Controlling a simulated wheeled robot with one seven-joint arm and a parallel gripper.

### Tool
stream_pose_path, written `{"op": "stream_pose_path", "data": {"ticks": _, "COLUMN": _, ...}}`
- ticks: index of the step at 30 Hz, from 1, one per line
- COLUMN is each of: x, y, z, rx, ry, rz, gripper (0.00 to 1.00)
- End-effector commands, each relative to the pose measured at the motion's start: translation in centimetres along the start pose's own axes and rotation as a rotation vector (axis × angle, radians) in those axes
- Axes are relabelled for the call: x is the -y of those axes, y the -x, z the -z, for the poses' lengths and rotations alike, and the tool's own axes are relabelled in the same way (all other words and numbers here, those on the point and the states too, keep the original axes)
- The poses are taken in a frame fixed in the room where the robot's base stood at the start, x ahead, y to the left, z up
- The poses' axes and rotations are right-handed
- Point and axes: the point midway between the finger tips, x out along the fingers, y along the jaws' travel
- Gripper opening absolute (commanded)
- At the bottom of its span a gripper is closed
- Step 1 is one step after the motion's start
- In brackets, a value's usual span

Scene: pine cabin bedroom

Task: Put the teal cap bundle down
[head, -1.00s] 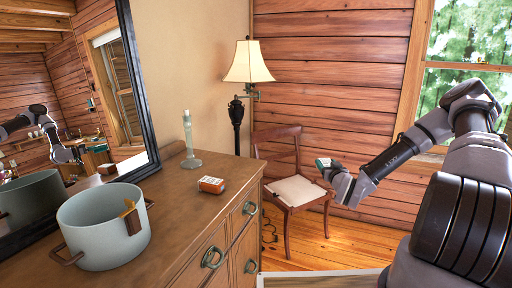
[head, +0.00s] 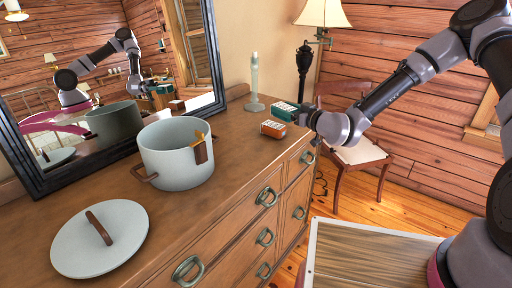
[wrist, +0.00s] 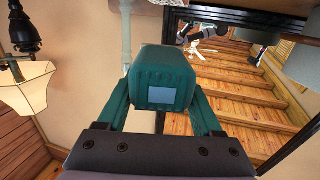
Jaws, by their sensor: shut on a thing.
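The teal cap bundle (head: 284,110) is between the fingers of my gripper (head: 298,113), over the back right part of the dresser top (head: 225,135). In the head view it is just above and behind an orange-and-white box (head: 273,129); I cannot tell whether it touches the box or the dresser. In the wrist view the teal cap bundle (wrist: 168,78) fills the space between both fingers of my gripper (wrist: 163,90), with a pale label on its near face. Its far side is hidden.
A pale green candlestick (head: 254,85) stands behind the bundle by the mirror (head: 60,110). A grey pot (head: 176,160) and its lid (head: 100,238) take up the left of the dresser. A lamp (head: 322,14) and a chair (head: 360,152) stand beyond. Bare wood lies between pot and box.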

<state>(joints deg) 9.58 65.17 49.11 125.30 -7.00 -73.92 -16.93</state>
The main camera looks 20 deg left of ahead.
Motion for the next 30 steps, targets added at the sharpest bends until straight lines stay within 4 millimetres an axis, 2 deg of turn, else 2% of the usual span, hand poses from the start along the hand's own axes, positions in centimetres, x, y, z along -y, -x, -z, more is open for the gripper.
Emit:
{"op": "stream_pose_path", "data": {"ticks": 1, "x": 2.3, "y": -0.8, "z": 0.3, "rx": -0.001, "ry": 0.003, "rz": 0.051, "gripper": 0.08}}
{"op": "stream_pose_path", "data": {"ticks": 3, "x": 4.9, "y": -1.6, "z": 0.6, "rx": -0.002, "ry": 0.006, "rz": 0.11, "gripper": 0.08}}
{"op": "stream_pose_path", "data": {"ticks": 6, "x": 7.8, "y": -2.3, "z": 0.9, "rx": -0.002, "ry": 0.009, "rz": 0.174, "gripper": 0.08}}
{"op": "stream_pose_path", "data": {"ticks": 9, "x": 9.5, "y": -2.6, "z": 1.0, "rx": -0.001, "ry": 0.01, "rz": 0.213, "gripper": 0.08}}
{"op": "stream_pose_path", "data": {"ticks": 13, "x": 10.3, "y": -2.8, "z": 1.1, "rx": -0.002, "ry": 0.011, "rz": 0.232, "gripper": 0.08}}
{"op": "stream_pose_path", "data": {"ticks": 22, "x": 10.3, "y": -2.8, "z": 0.8, "rx": -0.001, "ry": 0.01, "rz": 0.232, "gripper": 0.08}}
{"op": "stream_pose_path", "data": {"ticks": 30, "x": 10.3, "y": -3.0, "z": -3.3, "rx": 0.0, "ry": 0.01, "rz": 0.231, "gripper": 0.08}}
